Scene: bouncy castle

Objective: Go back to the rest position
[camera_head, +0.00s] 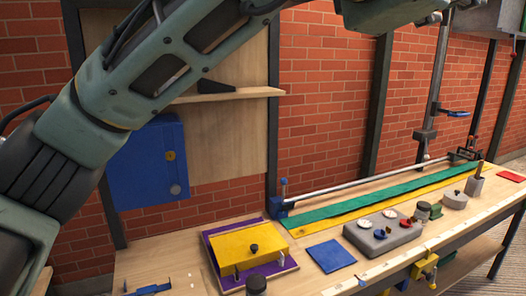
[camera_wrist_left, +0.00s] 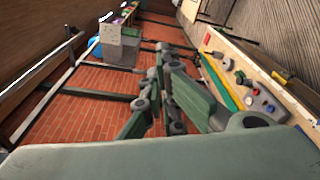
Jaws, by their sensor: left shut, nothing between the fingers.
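My left arm (camera_head: 150,85) comes in from the lower left and crosses the top of the head view, raised well above the bench. My left gripper (camera_head: 432,18) is at the top edge, partly cut off by the frame. It is shut and empty, and touches nothing that I can see. In the left wrist view, a grey-green part of my own body fills the lower edge, and more of my arm links show in the middle. I cannot make out my right gripper in either view.
A wooden workbench (camera_head: 190,248) runs below the arm. It carries a yellow box (camera_head: 249,248), a blue mat (camera_head: 331,256) and a grey block with dials (camera_head: 383,233). A blue wall cabinet (camera_head: 140,175), a wooden shelf (camera_head: 228,95) and a vertical pole (camera_head: 437,85) stand behind.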

